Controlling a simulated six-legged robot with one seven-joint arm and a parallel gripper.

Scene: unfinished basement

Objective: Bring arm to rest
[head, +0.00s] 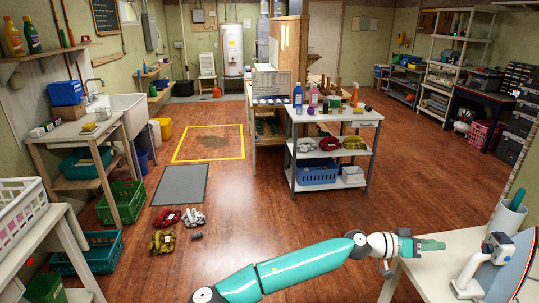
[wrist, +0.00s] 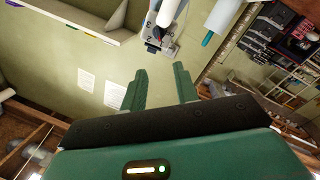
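My arm, teal with white joints, reaches from the bottom middle of the head view toward the right. My gripper (head: 438,244) is at its end, by the pale table (head: 428,277) at the lower right. Whether it is above the table top or only in front of it in the picture, I cannot tell. In the wrist view my gripper (wrist: 159,70) has its two green fingers apart, with nothing held between them. A green wall (wrist: 65,62) with white sheets on it shows beyond.
A white and blue device with a large disc (head: 488,262) stands on the pale table, close right of my gripper. A white shelf cart (head: 335,117) stands mid-room. Red, white and yellow bundles (head: 166,217) lie on the floor at left. The wooden floor (head: 275,220) between is clear.

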